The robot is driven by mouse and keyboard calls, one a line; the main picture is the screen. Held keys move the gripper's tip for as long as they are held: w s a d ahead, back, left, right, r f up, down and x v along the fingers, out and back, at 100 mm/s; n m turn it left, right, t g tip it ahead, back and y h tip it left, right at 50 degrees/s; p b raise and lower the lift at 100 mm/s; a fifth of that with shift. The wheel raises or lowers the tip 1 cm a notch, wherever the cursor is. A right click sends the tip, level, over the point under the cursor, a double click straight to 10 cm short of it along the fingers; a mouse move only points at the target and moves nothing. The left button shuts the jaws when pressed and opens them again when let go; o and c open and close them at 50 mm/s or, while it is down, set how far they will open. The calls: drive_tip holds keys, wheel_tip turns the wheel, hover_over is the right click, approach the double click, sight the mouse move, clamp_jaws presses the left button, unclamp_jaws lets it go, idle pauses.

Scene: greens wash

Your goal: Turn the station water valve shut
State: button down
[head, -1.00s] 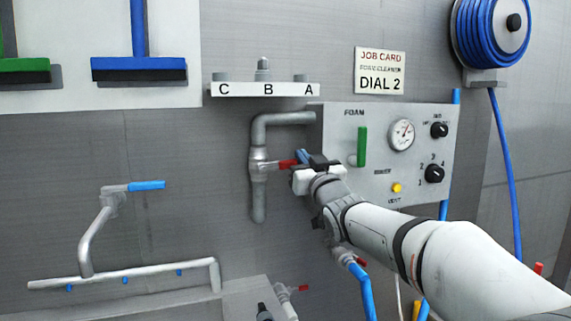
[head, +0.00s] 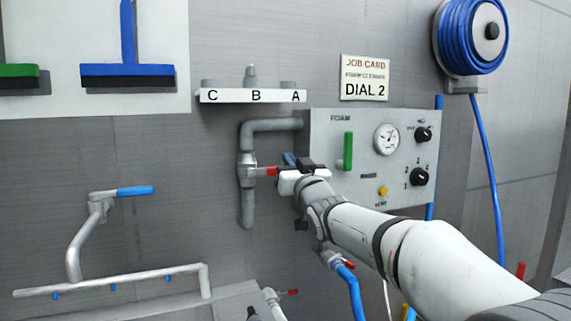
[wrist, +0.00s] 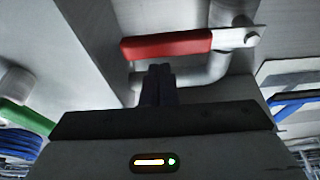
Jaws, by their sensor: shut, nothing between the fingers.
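The station water valve (head: 246,170) sits on a grey vertical pipe left of the foam panel. Its red lever (head: 271,171) points right, roughly level, across the pipe's line. It also shows in the wrist view as a red lever (wrist: 165,45) with a metal end at the right. My gripper (head: 288,158) is at the lever's right end, partly hiding it in the head view. In the wrist view the dark fingers (wrist: 158,80) are together, just below the lever in the picture, with nothing between them. I cannot tell whether they touch the lever.
The foam panel (head: 318,125) with a green handle (head: 348,151), gauge and knobs is right behind my arm. A labelled shelf (head: 235,96) is above the pipe. A blue-handled pipe (head: 135,190) is at left, a hose reel (head: 472,38) at upper right. Bare wall lies left of the valve.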

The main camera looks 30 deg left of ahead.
drive_tip(key=s+d+b, duration=0.1)
drive_tip(key=s+d, duration=0.5)
drive_tip(key=d, duration=0.2)
drive_tip(key=w+d+f+m+t+h+p, duration=0.1)
drive_tip(key=w+d+f+m+h, duration=0.15)
drive_tip(key=d, duration=0.35)
drive_tip(key=w+d+f+m+h+p, duration=0.1)
drive_tip(key=w+d+f+h+p, duration=0.1)
drive_tip(key=w+d+f+h, duration=0.3)
drive_tip(key=s+d+f+m+g+h+p, duration=0.1)
drive_tip(key=s+d+f+m+h, duration=0.15)
drive_tip(key=d, duration=0.65)
drive_tip(key=s+d+f+m+g+h+p, duration=0.1)
drive_tip(key=s+d+f+h+p, duration=0.2)
drive_tip(key=d, duration=0.6)
drive_tip(key=s+d+f+m+g+h+p, duration=0.1)
drive_tip(key=s+d+f+g, duration=0.3)
drive_tip(key=s+d, duration=0.5)
drive_tip(key=s+d+f+m+g+h+p, duration=0.1)
drive_tip(key=s+d+f+m+g+h, duration=0.1)
drive_tip(key=s+d+f+g, duration=0.3)
drive_tip(key=s+d+f+h, duration=0.1)
drive_tip(key=s+d+f, duration=0.2)
drive_tip(key=s, duration=0.4)
drive_tip(key=shift+s+d+h+p, duration=0.15)
drive_tip(key=shift+d+h+p, duration=0.2)
drive_tip(key=shift+d, duration=0.1)
